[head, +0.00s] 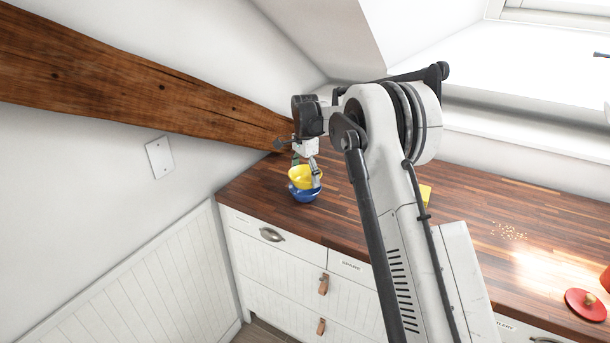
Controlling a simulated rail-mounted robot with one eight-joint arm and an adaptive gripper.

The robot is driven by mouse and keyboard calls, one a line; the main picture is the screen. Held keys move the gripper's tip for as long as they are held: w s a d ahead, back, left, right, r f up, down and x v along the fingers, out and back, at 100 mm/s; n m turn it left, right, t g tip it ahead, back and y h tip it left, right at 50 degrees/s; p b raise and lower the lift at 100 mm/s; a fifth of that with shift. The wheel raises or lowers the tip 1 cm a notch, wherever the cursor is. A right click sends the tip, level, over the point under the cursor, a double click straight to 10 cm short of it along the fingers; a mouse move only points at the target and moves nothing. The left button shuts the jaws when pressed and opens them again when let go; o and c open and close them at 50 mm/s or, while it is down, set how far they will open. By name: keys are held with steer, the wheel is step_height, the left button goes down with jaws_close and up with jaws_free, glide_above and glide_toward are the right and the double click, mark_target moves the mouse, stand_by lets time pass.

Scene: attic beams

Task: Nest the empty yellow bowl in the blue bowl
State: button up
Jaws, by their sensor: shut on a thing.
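The yellow bowl (300,181) is in the head view at the far left part of the wooden counter. It appears upright and sits in or just above the mouth of the blue bowl (303,196); I cannot tell whether they touch. The blue bowl is upright near the counter's front left edge. My gripper (314,176) points down at the right side of the yellow bowl and is shut on it. The inside of the yellow bowl is only partly visible.
My arm hides the middle of the counter (340,213). A yellow item (426,193) shows behind it. Crumbs (508,231) and a red lid-like disc (585,304) lie to the right. A thick wooden beam (130,78) slopes down close to my wrist. Drawers (290,265) are shut below.

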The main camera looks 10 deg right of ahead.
steer(key=shift+f+b, duration=1.35)
steer(key=shift+f, duration=0.7)
stand_by(1.1)
steer(key=o, duration=1.1)
steer(key=shift+o, duration=0.2)
step_height(320, 180, up, 18)
steer(key=p, duration=0.3)
stand_by(0.6)
